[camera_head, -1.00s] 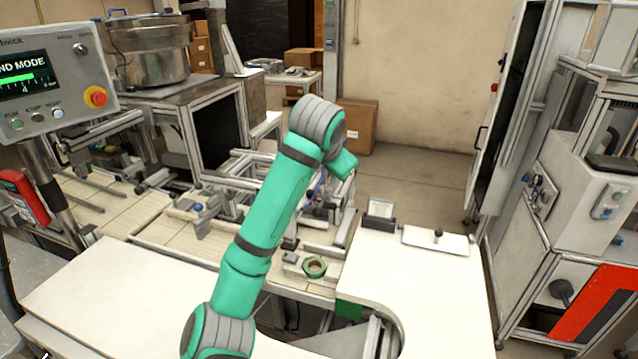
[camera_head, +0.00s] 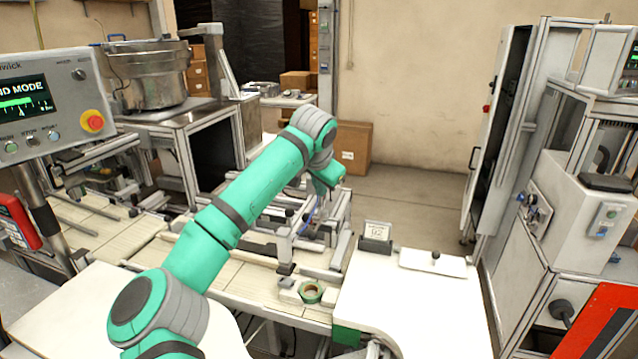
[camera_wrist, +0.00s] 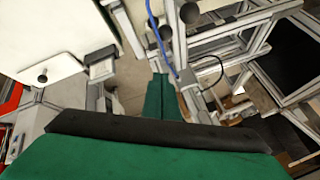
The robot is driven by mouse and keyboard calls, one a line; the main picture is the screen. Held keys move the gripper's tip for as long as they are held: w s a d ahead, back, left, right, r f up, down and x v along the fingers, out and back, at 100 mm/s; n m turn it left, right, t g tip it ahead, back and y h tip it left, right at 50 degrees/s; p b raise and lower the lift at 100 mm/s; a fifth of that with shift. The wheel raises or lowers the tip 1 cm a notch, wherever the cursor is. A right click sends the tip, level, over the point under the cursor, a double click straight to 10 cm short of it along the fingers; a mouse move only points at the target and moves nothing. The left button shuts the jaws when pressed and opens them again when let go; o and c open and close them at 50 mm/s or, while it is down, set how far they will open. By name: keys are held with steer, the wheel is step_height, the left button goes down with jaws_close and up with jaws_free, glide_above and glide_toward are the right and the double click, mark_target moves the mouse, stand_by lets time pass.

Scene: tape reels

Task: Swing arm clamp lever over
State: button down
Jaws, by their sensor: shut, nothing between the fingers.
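My gripper (camera_wrist: 160,82) shows in the wrist view as two green fingers lying together, shut and empty. In the head view it is mostly hidden behind my wrist, over the metal frame of the machine. Near the fingertips in the wrist view are a metal post with a dark round knob (camera_wrist: 190,13) and another dark knob (camera_wrist: 165,31). I cannot tell which part is the swing arm clamp lever. A blue hose (camera_wrist: 160,45) runs close by the fingers. A green tape reel (camera_head: 311,291) lies on a pale block at the front of the machine.
A white worktop (camera_head: 400,310) with a small dark-framed holder (camera_head: 376,236) and a white knobbed plate (camera_head: 433,262) is at right. A control panel (camera_head: 50,110) stands at left. Metal rails and posts crowd the space around my gripper.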

mark_target(310, 215)
step_height(310, 215, down, 6)
steer(key=a, duration=0.2)
steer(key=shift+w+a, duration=0.2)
steer(key=shift+w, duration=0.05)
steer(key=shift+d, duration=0.15)
steer(key=shift+s+f, duration=0.1)
steer(key=shift+f, duration=0.05)
